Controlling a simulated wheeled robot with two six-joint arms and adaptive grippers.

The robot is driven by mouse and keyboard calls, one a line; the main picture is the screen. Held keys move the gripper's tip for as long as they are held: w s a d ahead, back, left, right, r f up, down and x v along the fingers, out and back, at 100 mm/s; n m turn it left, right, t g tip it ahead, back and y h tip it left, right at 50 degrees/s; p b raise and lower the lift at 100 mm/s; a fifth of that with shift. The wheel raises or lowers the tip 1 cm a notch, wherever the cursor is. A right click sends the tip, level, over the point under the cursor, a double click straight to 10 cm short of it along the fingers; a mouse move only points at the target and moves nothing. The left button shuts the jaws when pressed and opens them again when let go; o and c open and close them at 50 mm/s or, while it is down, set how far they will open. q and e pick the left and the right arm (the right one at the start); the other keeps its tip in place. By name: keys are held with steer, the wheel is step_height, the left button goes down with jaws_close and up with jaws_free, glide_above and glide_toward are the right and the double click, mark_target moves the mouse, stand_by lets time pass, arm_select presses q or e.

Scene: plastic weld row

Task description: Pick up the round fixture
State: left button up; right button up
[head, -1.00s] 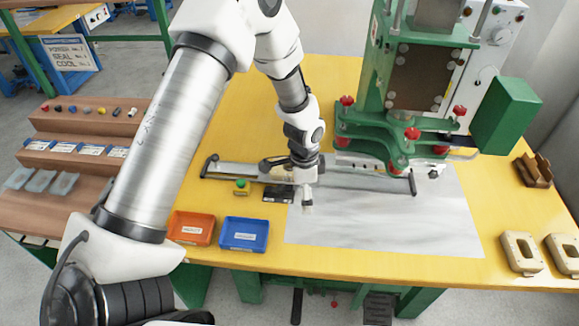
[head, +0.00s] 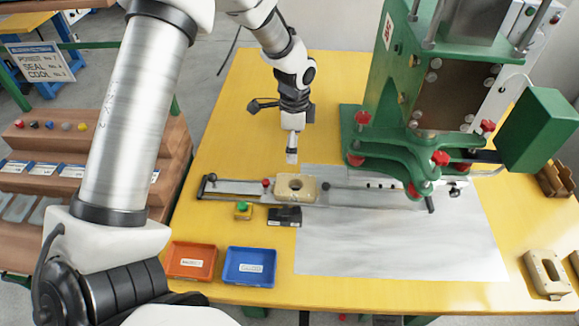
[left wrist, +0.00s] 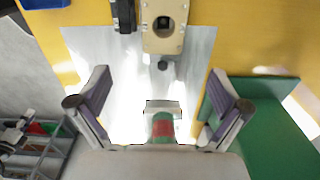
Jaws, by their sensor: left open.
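The round fixture (head: 296,188) is a beige block with a round hole in its top. It sits flat on the slide rail (head: 236,188) that lies across the table, and it also shows at the top of the left wrist view (left wrist: 163,35). My left gripper (head: 291,155) is above and behind the fixture in the head view, apart from it. My right gripper is not in view.
The green welding press (head: 405,150) stands right of the fixture. A black box (head: 285,216) and a green button (head: 243,208) are in front of the rail. Orange (head: 178,275) and blue (head: 231,278) trays sit front left. Beige fixtures with oblong openings (head: 533,268) lie front right.

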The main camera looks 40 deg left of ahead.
arm_select(q)
step_height(320, 180, down, 4)
steer(key=w+a+b, duration=0.1)
steer(key=a+b, duration=0.1)
steer(key=b, duration=0.8)
glide_toward(295, 185)
steer(key=s+f, duration=0.1)
steer(key=s, duration=0.1)
steer(key=f, duration=0.3)
steer(key=d+f, duration=0.1)
steer(key=f, duration=0.2)
steer(key=shift+w+d+f+p, duration=0.1)
steer(key=shift+f+p, duration=0.05)
steer(key=shift+p, duration=0.2)
steer(key=c, duration=1.1)
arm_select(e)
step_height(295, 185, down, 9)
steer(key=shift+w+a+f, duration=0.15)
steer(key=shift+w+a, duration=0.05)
